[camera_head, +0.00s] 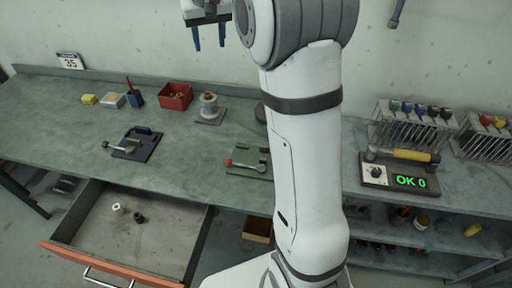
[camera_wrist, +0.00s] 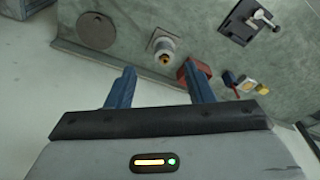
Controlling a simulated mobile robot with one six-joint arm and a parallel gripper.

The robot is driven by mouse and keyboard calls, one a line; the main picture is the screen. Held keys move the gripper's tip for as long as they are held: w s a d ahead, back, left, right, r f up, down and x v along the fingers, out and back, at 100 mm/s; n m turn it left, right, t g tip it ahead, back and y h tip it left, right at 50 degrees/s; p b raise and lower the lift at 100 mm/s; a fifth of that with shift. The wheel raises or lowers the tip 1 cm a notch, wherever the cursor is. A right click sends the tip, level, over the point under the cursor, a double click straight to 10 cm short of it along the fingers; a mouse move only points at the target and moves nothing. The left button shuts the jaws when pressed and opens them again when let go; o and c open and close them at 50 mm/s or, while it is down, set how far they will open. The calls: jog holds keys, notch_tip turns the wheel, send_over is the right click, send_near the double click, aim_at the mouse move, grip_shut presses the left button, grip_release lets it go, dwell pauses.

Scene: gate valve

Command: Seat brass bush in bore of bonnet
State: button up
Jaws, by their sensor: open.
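A grey round fitting, which looks like the bonnet (camera_head: 209,108), stands upright on a flat plate on the bench, behind the middle. It also shows in the wrist view (camera_wrist: 162,42), with a small brass-coloured round part (camera_wrist: 165,59) at its top. I cannot tell whether that part is the bush or how deep it sits. Small brownish pieces lie in the red bin (camera_head: 175,103) and are too small to name. My gripper (camera_head: 209,40) is open and empty, high above the bench. In the wrist view its blue fingers (camera_wrist: 160,78) are apart, with the fitting showing beyond the gap.
A black fixture with a lever (camera_head: 136,145) and a green one with a red knob (camera_head: 247,164) are on the bench. A tool rack (camera_head: 413,125) and OK display (camera_head: 410,182) stand right. The left bench front is clear.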

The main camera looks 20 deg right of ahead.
jog(key=s+f, duration=0.3)
jog(key=s, duration=0.7)
jog(key=s+f+t, duration=0.1)
jog(key=s+f, duration=0.2)
jog(key=s, duration=0.8)
jog(key=s+f+t, duration=0.1)
jog(key=s+f, duration=0.1)
jog(key=s, duration=0.9)
jog(key=shift+f+n, duration=0.3)
jog(key=shift+f, duration=0.1)
jog(key=shift+s, duration=0.1)
